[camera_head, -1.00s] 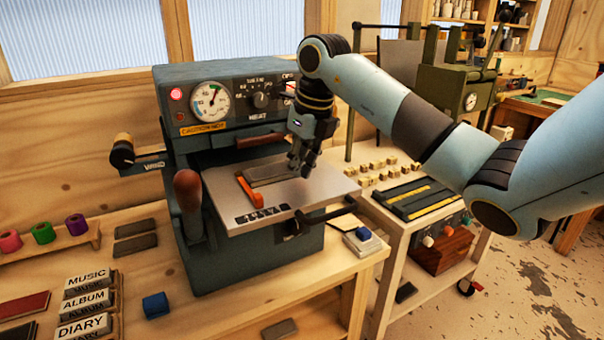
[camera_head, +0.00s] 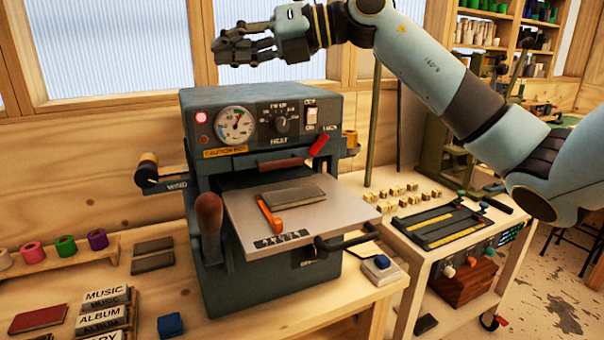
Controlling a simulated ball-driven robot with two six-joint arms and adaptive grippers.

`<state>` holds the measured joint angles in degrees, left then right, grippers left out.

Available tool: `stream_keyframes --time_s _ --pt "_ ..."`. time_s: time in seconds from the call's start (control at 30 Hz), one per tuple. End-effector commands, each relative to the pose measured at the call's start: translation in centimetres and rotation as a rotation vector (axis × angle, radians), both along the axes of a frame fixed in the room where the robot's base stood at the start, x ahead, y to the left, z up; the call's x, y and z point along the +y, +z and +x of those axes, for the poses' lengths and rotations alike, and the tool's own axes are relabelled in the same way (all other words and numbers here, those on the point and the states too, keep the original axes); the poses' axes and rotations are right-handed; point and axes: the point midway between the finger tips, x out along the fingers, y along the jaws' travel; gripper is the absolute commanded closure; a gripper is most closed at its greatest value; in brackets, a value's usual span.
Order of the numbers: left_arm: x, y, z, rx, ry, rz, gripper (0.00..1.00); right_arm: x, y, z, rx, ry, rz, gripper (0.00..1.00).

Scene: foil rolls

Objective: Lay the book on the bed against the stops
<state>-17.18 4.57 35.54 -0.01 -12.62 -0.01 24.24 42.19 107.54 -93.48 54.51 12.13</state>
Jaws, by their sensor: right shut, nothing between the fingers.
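A grey-brown book (camera_head: 291,194) lies flat on the metal bed (camera_head: 345,208) of the stamping press (camera_head: 270,110). An orange stop (camera_head: 269,217) sits on the bed at the book's near left corner; I cannot tell whether they touch. Any stop behind the book is hard to make out. My right gripper (camera_head: 222,46) is up above the press, in front of the window, well clear of the book. It is shut and empty. My left gripper is not in view.
A red book (camera_head: 40,319), dark grey books (camera_head: 153,262) and labelled blocks (camera_head: 104,298) lie at the left. A trolley (camera_head: 405,255) with a type tray stands at the right.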

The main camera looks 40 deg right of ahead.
Motion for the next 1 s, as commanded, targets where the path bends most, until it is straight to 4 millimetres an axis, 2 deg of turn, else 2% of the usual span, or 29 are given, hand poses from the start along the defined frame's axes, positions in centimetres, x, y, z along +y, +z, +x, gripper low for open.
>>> stream_keyframes --time_s 0.03,0.1,0.17,0.2,0.27,0.33,0.37,0.4,0.47,0.5,0.57,0.6,0.7,0.8,0.93,1.0 --pt "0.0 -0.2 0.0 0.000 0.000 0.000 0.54 0.2 3.3 0.2 -0.063 -0.006 0.179 1.00" --pt "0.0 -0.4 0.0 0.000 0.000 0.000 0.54 -0.8 8.1 0.3 -0.132 -0.032 0.455 1.00" --pt "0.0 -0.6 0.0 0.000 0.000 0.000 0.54 -3.0 11.4 0.5 -0.167 -0.076 0.695 1.00" --pt "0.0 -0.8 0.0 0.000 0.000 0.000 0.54 -5.0 13.1 0.7 -0.176 -0.116 0.855 1.00" --pt "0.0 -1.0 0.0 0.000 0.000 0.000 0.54 -8.5 14.5 1.2 -0.168 -0.191 1.094 1.00" --pt "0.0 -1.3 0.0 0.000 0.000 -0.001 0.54 -13.1 14.2 2.0 -0.125 -0.307 1.365 1.00" --pt "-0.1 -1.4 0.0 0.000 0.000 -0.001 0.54 -15.0 13.5 2.5 -0.095 -0.367 1.474 1.00" --pt "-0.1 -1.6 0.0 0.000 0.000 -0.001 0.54 -17.3 12.0 3.0 -0.044 -0.455 1.616 1.00" --pt "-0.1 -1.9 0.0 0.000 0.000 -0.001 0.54 -20.3 8.5 3.8 0.057 -0.608 1.808 1.00" --pt "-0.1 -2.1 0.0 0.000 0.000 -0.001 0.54 -21.7 5.6 4.1 0.141 -0.722 1.920 1.00" --pt "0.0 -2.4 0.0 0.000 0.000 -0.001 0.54 -22.8 0.5 4.1 0.294 -0.911 2.059 1.00" --pt "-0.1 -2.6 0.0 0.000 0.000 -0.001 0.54 -22.9 -3.1 3.8 0.409 -1.043 2.125 1.00" --pt "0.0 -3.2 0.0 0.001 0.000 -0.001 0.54 -21.2 -10.8 1.7 0.706 -1.354 2.188 1.00" --pt "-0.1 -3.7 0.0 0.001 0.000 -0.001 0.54 -18.7 -15.8 -0.9 0.959 -1.576 2.152 1.00" --pt "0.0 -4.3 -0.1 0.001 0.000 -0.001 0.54 -16.3 -18.7 -2.9 1.161 -1.680 2.094 1.00" --pt "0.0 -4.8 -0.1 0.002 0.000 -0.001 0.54 -16.4 -19.7 -3.0 1.167 -1.691 2.087 1.00"
